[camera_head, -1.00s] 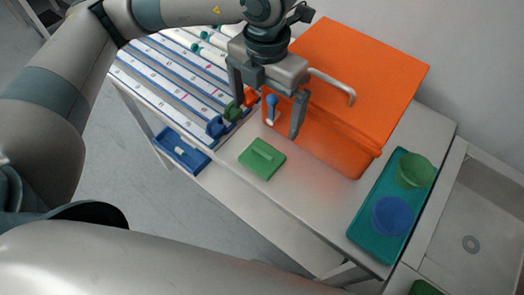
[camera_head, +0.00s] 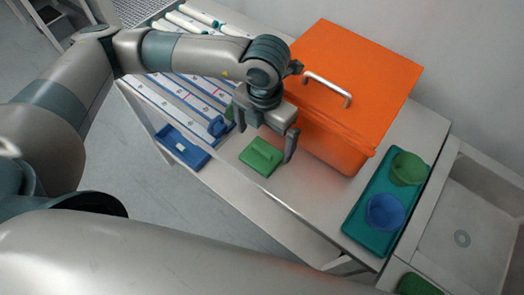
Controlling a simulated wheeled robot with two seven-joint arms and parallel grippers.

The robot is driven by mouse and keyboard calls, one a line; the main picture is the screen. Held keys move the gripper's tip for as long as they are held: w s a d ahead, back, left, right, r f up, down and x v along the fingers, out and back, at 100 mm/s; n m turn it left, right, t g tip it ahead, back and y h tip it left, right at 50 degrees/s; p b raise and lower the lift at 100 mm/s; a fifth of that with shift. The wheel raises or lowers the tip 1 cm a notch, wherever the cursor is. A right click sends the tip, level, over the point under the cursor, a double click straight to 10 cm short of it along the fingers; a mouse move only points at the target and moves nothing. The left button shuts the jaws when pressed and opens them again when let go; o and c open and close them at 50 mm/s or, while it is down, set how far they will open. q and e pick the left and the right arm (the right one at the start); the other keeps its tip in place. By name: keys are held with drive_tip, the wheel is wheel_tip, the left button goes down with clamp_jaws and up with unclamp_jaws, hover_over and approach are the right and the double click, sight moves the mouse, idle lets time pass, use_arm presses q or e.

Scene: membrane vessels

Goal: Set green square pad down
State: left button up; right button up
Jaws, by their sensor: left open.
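The green square pad (camera_head: 261,157) has a raised bar handle and lies flat on the light table (camera_head: 300,193), in front of the orange box. My left gripper (camera_head: 266,142) is open, with its two fingers apart. In the picture the fingertips are to the left and right of the pad's upper part. I cannot tell how high they are above the table. Nothing shows between the fingers in its grasp. My right gripper is not in view.
An orange box (camera_head: 352,82) with a metal handle stands right behind the gripper. A teal tray (camera_head: 359,235) holds a green cup (camera_head: 408,169) and a blue cup (camera_head: 385,211). A blue-and-white rack (camera_head: 183,91) is at left; a sink (camera_head: 475,215) is at right.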

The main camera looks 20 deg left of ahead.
sight(262, 150)
use_arm(q)
drive_tip(key=shift+f, duration=1.15)
drive_tip(key=shift+a+f+p, duration=0.2)
drive_tip(key=shift+f+p, duration=0.4)
drive_tip(key=shift+p, duration=0.4)
wheel_tip(262, 150, down, 3)
drive_tip(key=shift+w+a+p, duration=0.1)
drive_tip(key=shift+a+p, duration=0.05)
drive_tip(key=shift+p, duration=0.6)
drive_tip(key=shift+f, duration=0.5)
drive_tip(key=c, duration=1.3)
drive_tip(key=shift+o, duration=0.2)
drive_tip(key=shift+r, duration=0.15)
